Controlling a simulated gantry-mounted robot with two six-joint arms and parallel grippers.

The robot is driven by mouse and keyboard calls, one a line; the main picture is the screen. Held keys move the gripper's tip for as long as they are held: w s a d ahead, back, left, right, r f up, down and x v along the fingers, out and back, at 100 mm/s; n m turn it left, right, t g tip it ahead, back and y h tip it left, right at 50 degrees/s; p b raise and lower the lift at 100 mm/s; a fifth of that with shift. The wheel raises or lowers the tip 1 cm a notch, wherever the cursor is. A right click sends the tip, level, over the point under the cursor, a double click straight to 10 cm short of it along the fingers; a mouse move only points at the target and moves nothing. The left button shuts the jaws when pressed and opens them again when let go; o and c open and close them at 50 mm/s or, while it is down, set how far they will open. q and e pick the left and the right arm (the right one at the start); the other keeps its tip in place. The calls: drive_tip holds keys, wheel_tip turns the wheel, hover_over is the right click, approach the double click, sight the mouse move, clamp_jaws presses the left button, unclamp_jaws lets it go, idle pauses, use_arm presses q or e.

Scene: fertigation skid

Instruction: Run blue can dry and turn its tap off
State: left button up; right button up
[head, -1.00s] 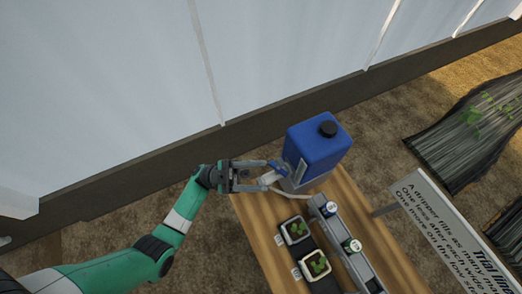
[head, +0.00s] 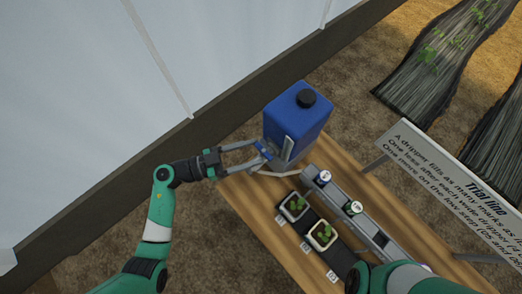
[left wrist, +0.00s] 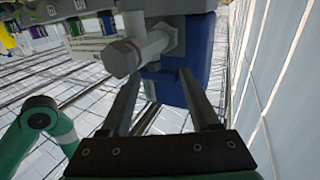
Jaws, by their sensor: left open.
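The blue can (head: 292,118) with a black cap stands upright at the far end of the wooden bench. Its tap has a blue handle (head: 263,150), low on the can's side facing my left gripper. My left gripper (head: 259,154) is open, with its fingertips around or just beside the tap; contact cannot be told. In the left wrist view, the pale tap body (left wrist: 130,52) lies beyond the parted fingers, with the blue can (left wrist: 203,65) behind it. The liquid level in the can is not visible. My right gripper is out of view.
A pale hose (head: 278,173) runs from the can toward a grey rail with small dripper caps (head: 322,178) (head: 352,208). Two seedling pots (head: 294,207) (head: 322,235) sit on a dark strip. A sign (head: 450,180) stands at right. My right arm covers the bench's near end.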

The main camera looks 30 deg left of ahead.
sight(261, 153)
use_arm(q)
drive_tip(key=x, duration=0.4)
drive_tip(key=shift+s+d, duration=0.2)
drive_tip(key=shift+s, duration=0.15)
drive_tip(key=shift+a, duration=0.1)
clamp_jaws()
